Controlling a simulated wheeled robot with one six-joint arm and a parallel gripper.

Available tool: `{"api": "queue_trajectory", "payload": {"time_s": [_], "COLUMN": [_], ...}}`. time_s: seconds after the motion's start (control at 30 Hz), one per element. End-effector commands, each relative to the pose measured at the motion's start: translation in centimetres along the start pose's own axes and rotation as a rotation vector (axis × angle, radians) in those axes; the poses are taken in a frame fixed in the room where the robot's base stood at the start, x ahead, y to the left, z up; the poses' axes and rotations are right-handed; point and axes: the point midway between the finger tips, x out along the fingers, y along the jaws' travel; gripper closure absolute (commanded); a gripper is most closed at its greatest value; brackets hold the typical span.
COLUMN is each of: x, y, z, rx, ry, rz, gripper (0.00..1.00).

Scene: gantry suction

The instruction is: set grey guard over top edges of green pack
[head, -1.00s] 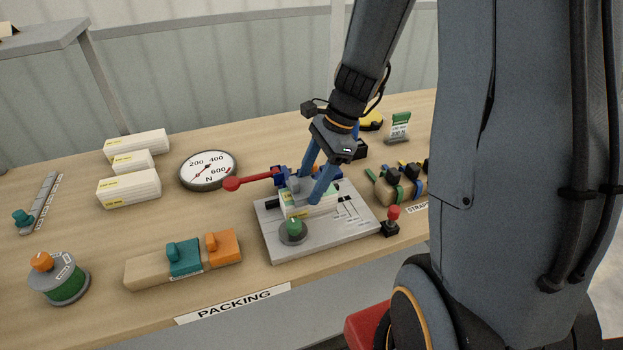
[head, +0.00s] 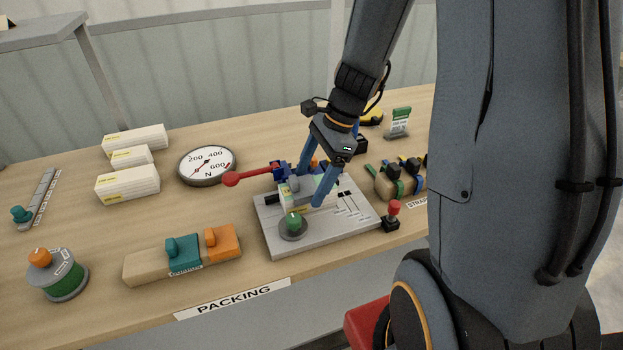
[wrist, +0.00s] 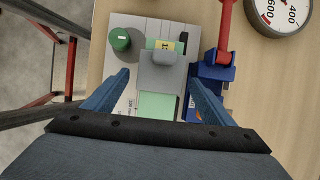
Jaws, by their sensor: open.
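The green pack (wrist: 157,105) lies on the grey fixture plate in the wrist view. The grey guard (wrist: 158,72), a block with a raised rounded grip, sits across the pack's top. Pale green shows on one side of it and a yellow label on the other. My gripper (wrist: 159,72) is open, with one blue finger on each side of the guard and visible gaps between. In the head view my gripper (head: 309,188) is low over the pack and partly hides it. How closely the guard's underside fits the edges is hidden.
A red-handled tool with a blue body (head: 255,177) stands close beside the pack. A green knob (head: 293,222) is on the fixture plate (head: 275,243). A red-topped switch (head: 392,212) stands at its right. A round gauge (head: 207,165) and white boxes (head: 128,184) lie left.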

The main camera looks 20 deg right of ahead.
Motion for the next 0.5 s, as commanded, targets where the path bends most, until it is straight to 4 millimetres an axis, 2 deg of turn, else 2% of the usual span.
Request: {"api": "queue_trajectory", "payload": {"time_s": [0.5], "x": [-7.0], "y": [-0.1], "z": [0.0], "rx": [-0.001], "ry": [0.001], "rz": [-0.003], "gripper": [0.23]}}
